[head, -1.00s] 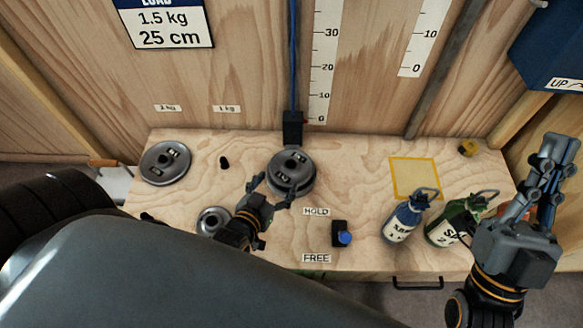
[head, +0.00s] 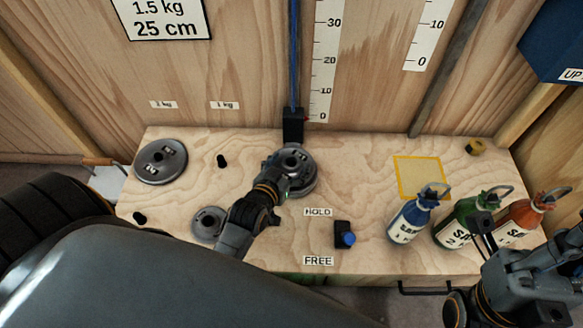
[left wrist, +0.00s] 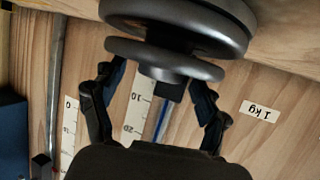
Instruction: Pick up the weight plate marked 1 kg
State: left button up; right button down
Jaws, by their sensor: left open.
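A stack of round grey plates (head: 300,160) stands at the back middle of the bench, a smaller one on top of a larger one. The lettering on the top plate is too small to read surely. My left gripper (head: 290,183) is at the front edge of this stack and partly hides it. In the left wrist view my left gripper (left wrist: 158,82) is open, one finger towards each side of the smaller disc (left wrist: 165,58), with no clear grip on it. My right gripper (head: 487,232) is at the lower right, and its jaws are unclear.
Another marked plate (head: 160,161) lies at the left, and a small plate (head: 207,223) lies at the front left. A black switch block (head: 343,234) with a blue knob stands between HOLD and FREE. Blue, green (head: 463,225) and orange bottles stand at the right. A wall label (left wrist: 261,111) reads 1 kg.

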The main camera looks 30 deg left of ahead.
pick_arm(q)
grip_shut()
jog(key=shift+r, duration=0.2)
dwell(0.3)
